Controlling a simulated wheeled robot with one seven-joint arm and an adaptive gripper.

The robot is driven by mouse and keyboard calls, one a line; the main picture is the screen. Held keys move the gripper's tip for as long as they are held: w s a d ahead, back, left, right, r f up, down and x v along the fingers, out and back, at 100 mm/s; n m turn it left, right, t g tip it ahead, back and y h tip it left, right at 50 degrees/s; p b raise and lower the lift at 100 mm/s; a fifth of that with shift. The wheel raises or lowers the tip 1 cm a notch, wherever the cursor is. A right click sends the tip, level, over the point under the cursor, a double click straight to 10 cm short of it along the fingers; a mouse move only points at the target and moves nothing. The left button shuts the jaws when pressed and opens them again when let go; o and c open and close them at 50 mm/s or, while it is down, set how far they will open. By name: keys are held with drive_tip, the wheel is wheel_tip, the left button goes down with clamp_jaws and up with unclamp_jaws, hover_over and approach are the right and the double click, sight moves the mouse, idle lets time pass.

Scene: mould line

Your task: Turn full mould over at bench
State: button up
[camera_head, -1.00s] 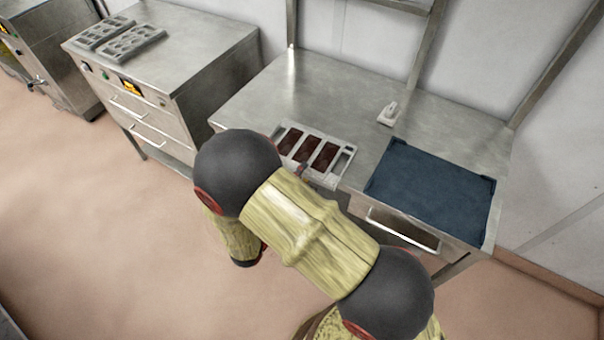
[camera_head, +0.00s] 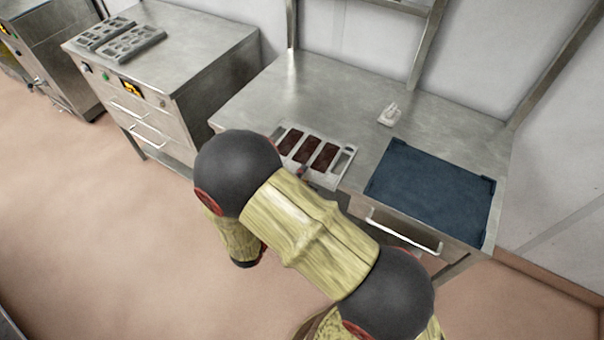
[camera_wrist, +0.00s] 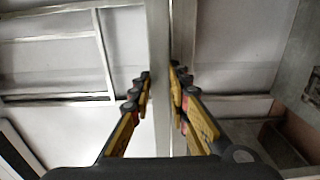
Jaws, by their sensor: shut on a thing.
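The full mould (camera_head: 329,182) is a light grey frame with three dark brown fillings. In the head view it is at the front edge of the bench (camera_head: 300,85), with its filled face up. I cannot tell whether it rests on the bench or is held just above it. My gripper (camera_wrist: 160,75) is shut on the mould's edge, which shows in the wrist view as a pale upright strip (camera_wrist: 158,40) between the fingers. In the head view my arm hides most of the gripper and part of the mould's near side.
A dark blue tray or mat (camera_head: 430,190) lies on the bench to the right. A small white object (camera_head: 389,115) stands behind it. Two grey empty moulds (camera_head: 130,44) lie on the steel cabinet (camera_head: 200,50) at left. The bench's back left is clear. Frame posts rise at the wall.

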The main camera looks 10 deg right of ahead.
clamp_jaws()
idle(1.1)
drive_tip(key=shift+r+p, duration=0.5)
drive_tip(key=shift+r, duration=0.7)
drive_tip(key=shift+r+p, duration=1.7)
drive_tip(key=shift+r, duration=1.2)
drive_tip(key=r+v, duration=0.3)
drive_tip(key=v, duration=0.9)
drive_tip(key=r+v, duration=0.2)
drive_tip(key=v, duration=1)
drive_tip(key=shift+s+d+r+p, duration=0.2)
drive_tip(key=shift+d+r+p, duration=0.05)
drive_tip(key=shift+r+p, duration=0.2)
